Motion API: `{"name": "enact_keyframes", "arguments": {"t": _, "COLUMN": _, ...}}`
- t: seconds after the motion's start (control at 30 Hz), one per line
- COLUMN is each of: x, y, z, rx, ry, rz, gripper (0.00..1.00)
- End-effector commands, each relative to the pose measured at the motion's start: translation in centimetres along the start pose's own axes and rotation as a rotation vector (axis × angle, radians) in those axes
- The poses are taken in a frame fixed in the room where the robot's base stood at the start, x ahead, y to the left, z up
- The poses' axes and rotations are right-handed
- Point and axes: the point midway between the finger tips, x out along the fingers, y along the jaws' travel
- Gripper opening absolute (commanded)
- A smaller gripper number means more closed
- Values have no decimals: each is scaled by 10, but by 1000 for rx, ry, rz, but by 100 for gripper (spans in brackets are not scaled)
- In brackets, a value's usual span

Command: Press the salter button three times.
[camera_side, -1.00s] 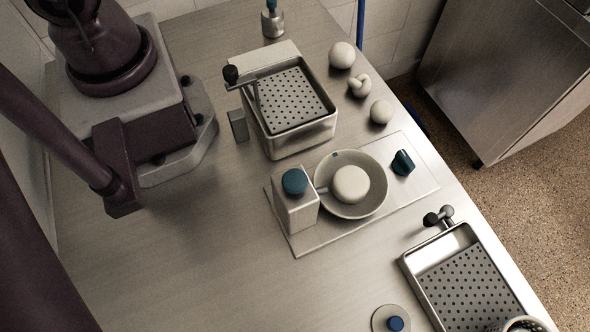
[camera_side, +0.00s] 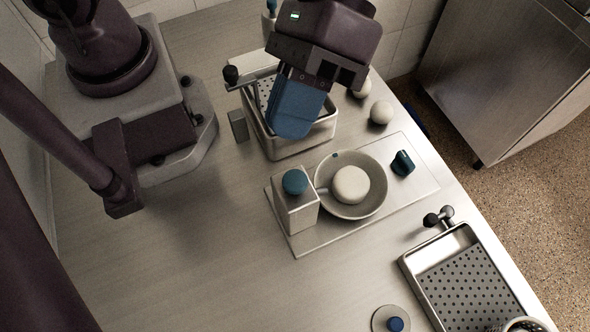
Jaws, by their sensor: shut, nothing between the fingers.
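A pale block-shaped dispenser (camera_side: 297,214) with a round teal button (camera_side: 295,181) on top stands on a thin plate, and it looks like the salter. A short spout runs from it to a grey bowl (camera_side: 348,208) holding a round white piece (camera_side: 350,185). My gripper (camera_side: 290,132) has blue fingers pressed together, shut and empty. It hangs above the far perforated basket, up and behind the teal button in the picture, and apart from it. The gripper hides part of that basket.
A teal knob (camera_side: 403,162) sits right of the bowl. White balls (camera_side: 381,112) lie at the table's right edge. A second perforated tray (camera_side: 470,285) and a blue button on a disc (camera_side: 396,324) are at the front right. The table's left front is clear.

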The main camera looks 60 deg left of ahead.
Motion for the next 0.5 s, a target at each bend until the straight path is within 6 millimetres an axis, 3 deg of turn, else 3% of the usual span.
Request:
{"name": "enact_keyframes", "arguments": {"t": 0.27, "x": 2, "y": -2, "z": -2, "rx": -1, "ry": 1, "rz": -2, "gripper": 0}}
{"name": "enact_keyframes", "arguments": {"t": 0.5, "x": 20, "y": -15, "z": -14, "rx": -4, "ry": -3, "rz": -2, "gripper": 0}}
